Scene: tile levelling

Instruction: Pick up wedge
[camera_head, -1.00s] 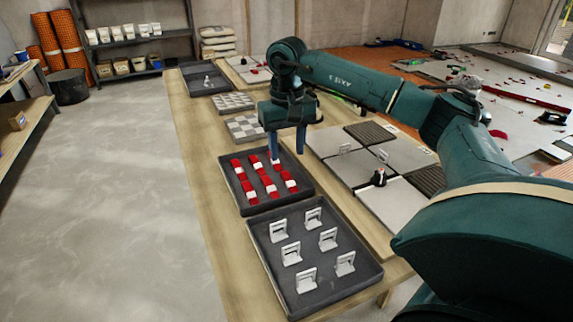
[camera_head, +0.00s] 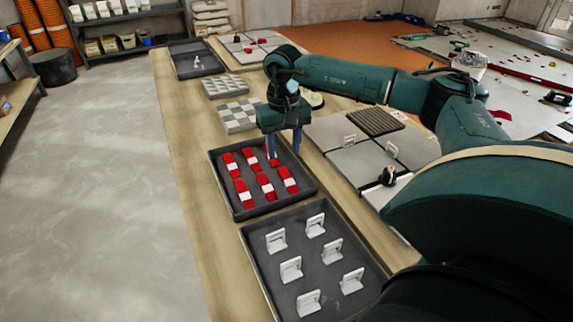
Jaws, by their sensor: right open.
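Several red wedges with white bands lie in two rows in a dark tray on the wooden table, such as the near middle wedge (camera_head: 265,186). My right gripper (camera_head: 283,151) is open, fingers pointing down, at the tray's far right corner. Its left fingertip overlaps the far right wedge (camera_head: 274,162) and hides part of it; I cannot tell whether they touch. Nothing shows held between the fingers. The wedge tray (camera_head: 218,180) is otherwise unobstructed. My left gripper is not in view.
A second dark tray (camera_head: 259,268) with several white clips stands in front. Grey tiles (camera_head: 358,163) with clips and a small black-and-white item (camera_head: 387,176) lie to the right. Small tile samples (camera_head: 235,115) lie behind. Open floor (camera_head: 130,220) is on the left.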

